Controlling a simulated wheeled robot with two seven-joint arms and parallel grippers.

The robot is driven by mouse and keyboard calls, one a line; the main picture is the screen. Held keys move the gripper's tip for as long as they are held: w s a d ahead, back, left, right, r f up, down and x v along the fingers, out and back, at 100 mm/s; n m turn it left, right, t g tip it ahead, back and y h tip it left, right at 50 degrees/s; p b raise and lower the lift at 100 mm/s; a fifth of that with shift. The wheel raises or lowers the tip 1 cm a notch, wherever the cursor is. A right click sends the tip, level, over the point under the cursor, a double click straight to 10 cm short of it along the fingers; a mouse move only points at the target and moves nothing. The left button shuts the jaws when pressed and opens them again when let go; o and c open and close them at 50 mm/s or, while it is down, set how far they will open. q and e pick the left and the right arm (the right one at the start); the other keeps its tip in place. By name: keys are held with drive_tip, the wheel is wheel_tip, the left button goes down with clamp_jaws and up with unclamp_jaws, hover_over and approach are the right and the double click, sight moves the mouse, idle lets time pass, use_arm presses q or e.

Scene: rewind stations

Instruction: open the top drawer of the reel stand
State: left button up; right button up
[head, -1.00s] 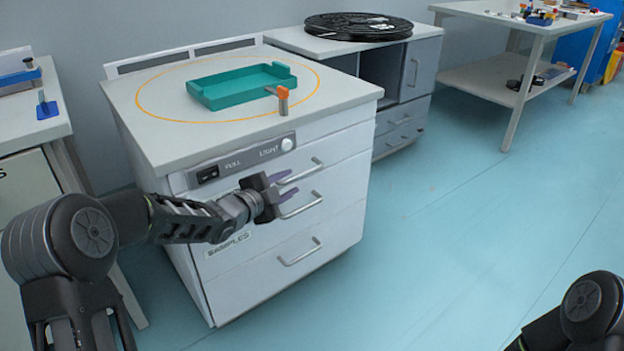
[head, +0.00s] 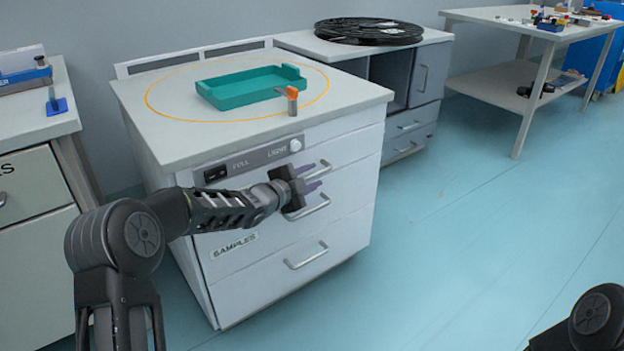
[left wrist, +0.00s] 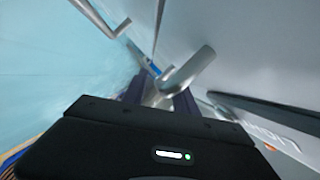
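The near white cabinet (head: 270,275) has a panel with a switch and a round white knob above stacked drawers with bar handles. The black reel (head: 368,31) lies on another cabinet (head: 425,60) behind it; I cannot tell which one is the reel stand. My left gripper (head: 321,176) is at the near cabinet's top drawer handle, its two purple fingers apart. In the left wrist view, the curved metal handle (left wrist: 190,70) reaches between or just beyond the fingertips; contact is unclear. The top drawer looks closed. My right gripper is out of view.
A green tray (head: 232,103) and an orange-topped post (head: 292,100) stand on the near cabinet's top. A left workbench (head: 30,127) and a far-right table (head: 480,82) flank it. The floor (head: 450,230) to the right is clear.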

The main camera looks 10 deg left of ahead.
use_arm(q)
drive_tip(key=shift+w+d, duration=0.15)
drive_tip(key=shift+w, duration=0.15)
clamp_jaws()
idle(1.3)
